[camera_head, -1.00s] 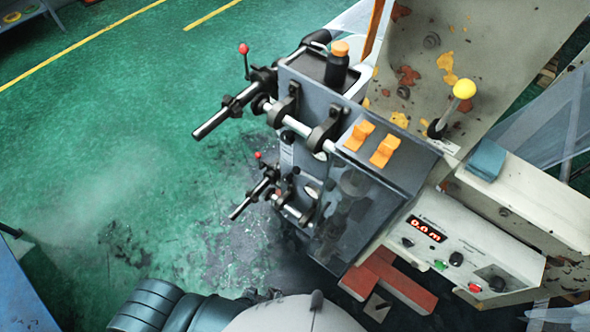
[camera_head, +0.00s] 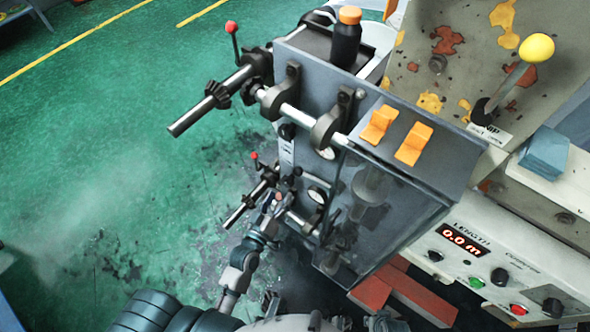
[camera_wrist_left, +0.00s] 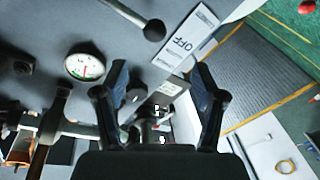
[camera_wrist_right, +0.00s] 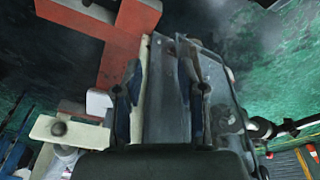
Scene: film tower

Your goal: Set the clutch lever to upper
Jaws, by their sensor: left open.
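A lever with a black ball knob (camera_head: 287,131) sits on the front of the grey machine box, above a white label; the left wrist view shows it close up (camera_wrist_left: 154,29) beside a label reading OFF. A lever with a yellow ball knob (camera_head: 536,48) stands on the panel at right, with a partly readable label at its base. I cannot tell from the labels which is the clutch lever. My left gripper (camera_head: 276,200) is in front of the box, below the black knob. In its wrist view (camera_wrist_left: 160,80) it is open and empty. My right gripper (camera_wrist_right: 163,75) is open, empty, pointing at the machine's lower part.
Two rollers with red-knobbed levers (camera_head: 232,27) stick out left of the box. A dark bottle with an orange cap (camera_head: 346,38) and two orange switches (camera_head: 379,125) are on top. A length display panel (camera_head: 465,241) is at right. Green floor at left is clear.

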